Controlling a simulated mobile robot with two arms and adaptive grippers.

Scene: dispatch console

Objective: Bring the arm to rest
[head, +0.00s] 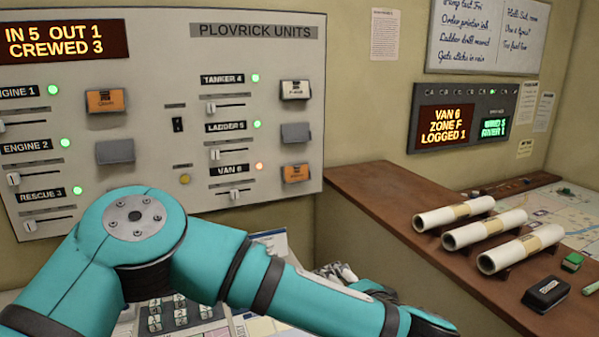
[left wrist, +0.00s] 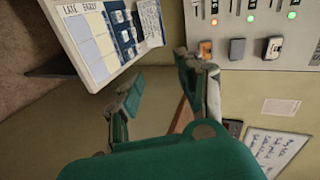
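My left arm, teal with dark bands, reaches across the front of the head view from the lower left. Its gripper (head: 342,272) shows only partly behind the forearm, in front of the gap between the wall panel (head: 255,50) and the brown counter (head: 385,185). In the left wrist view the left gripper (left wrist: 163,92) has its two fingers well apart with nothing between them. The wall panel's switches show beyond it at the upper right. My right gripper is in neither view.
Several white rolled tubes (head: 455,212) lie on the counter, with a black eraser-like block (head: 546,293) and a map (head: 560,220) nearby. Display boxes (head: 462,118) and a whiteboard (head: 488,38) hang on the wall.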

